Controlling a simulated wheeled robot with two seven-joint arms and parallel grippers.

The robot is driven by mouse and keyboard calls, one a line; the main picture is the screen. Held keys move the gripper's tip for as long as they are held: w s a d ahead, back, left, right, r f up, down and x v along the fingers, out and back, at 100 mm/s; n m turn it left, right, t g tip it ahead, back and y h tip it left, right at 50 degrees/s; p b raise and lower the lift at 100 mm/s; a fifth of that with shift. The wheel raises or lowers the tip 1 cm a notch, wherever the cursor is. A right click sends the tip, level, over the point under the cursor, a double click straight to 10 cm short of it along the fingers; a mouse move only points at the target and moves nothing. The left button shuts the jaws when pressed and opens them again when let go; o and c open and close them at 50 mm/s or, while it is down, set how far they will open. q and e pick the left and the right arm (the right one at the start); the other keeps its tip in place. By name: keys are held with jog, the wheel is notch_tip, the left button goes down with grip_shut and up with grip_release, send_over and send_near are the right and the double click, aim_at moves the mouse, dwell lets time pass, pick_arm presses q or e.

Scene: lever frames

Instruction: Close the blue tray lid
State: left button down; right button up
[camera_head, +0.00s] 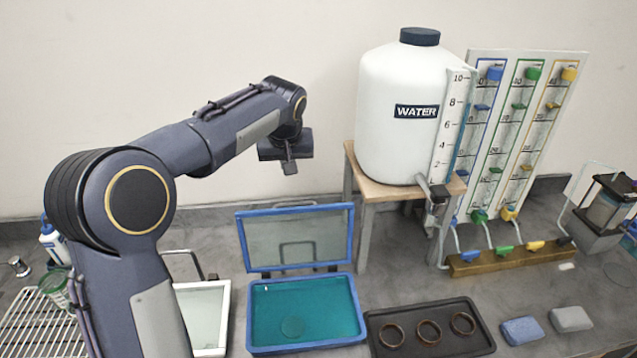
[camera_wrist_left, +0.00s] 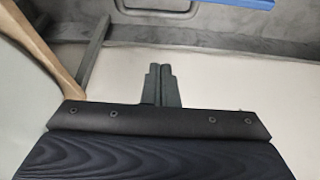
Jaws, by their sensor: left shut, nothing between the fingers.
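The blue tray (camera_head: 306,338) sits on the counter in the head view, with teal liquid and a faint round disc inside. Its blue-framed clear lid (camera_head: 297,208) is open, standing nearly upright along the tray's back edge, with a handle on it. My left gripper (camera_head: 290,167) hangs above and behind the lid, apart from it, pointing down. In the left wrist view its fingers (camera_wrist_left: 161,72) are together with nothing between them. A strip of blue frame (camera_wrist_left: 245,4) and a grey handle show at the top of that view. My right gripper is not seen.
A wooden stand (camera_head: 372,197) with a white water tank (camera_head: 405,110) is right of the lid. A dark tray (camera_head: 430,340) with rings lies right of the blue tray. A white-framed tray (camera_head: 208,305) is at its left.

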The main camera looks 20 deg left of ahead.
pick_arm(q)
jog(key=w+x, duration=0.1)
jog(key=x, duration=0.9)
jog(key=s+d, duration=0.1)
jog(key=s+d+b, duration=0.1)
jog(key=s, duration=0.1)
jog(key=shift+s, duration=0.1)
